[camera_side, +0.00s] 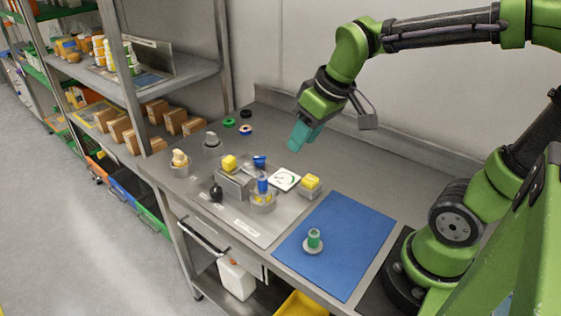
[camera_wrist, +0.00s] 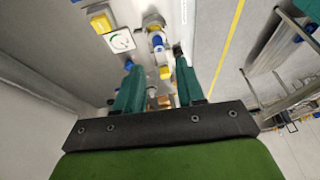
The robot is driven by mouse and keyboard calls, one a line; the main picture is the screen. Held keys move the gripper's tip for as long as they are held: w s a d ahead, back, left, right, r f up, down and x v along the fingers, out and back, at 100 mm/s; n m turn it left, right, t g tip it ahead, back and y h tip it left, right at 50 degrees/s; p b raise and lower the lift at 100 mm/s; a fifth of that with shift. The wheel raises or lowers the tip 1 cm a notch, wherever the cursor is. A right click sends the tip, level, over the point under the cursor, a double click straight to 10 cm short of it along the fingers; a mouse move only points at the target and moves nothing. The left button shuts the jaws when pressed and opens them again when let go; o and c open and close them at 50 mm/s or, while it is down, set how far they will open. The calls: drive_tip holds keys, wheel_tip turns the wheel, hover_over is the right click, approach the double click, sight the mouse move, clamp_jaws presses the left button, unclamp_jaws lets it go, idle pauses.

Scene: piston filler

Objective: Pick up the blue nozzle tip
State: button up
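Two blue parts show, and I cannot tell for sure which is the nozzle tip. One blue part (camera_side: 262,185) stands upright in a round metal holder (camera_side: 263,203); it also shows in the wrist view (camera_wrist: 158,42). A smaller dark blue part (camera_side: 260,161) sits farther back, beside a metal block; in the wrist view the small blue part (camera_wrist: 128,65) is near the left fingertip. My gripper (camera_side: 298,142) hangs tilted, well above the bench and behind these parts. In the wrist view its teal fingers (camera_wrist: 157,66) are apart, with nothing held between them.
A metal block (camera_side: 235,183) bears a yellow part (camera_side: 229,162). A white dial plate (camera_side: 285,179) and another yellow part (camera_side: 310,182) are close by. A green part (camera_side: 314,238) stands on the blue mat (camera_side: 345,225). A wall runs behind the bench.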

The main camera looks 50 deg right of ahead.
drive_tip(key=w+f+n+g, duration=0.1)
drive_tip(key=w+n+g, duration=0.1)
drive_tip(key=w+n, duration=0.55)
drive_tip(key=n+g, duration=0.2)
drive_tip(key=n, duration=1)
hover_over(262, 176)
drive_tip(key=n+h, duration=0.1)
drive_tip(key=n, duration=0.7)
drive_tip(key=f, duration=1)
drive_tip(key=shift+d+f, duration=0.2)
drive_tip(key=shift+f, duration=0.1)
drive_tip(key=f, duration=0.5)
drive_tip(key=shift+a+f, duration=0.1)
drive_tip(key=shift+a, duration=0.1)
clamp_jaws()
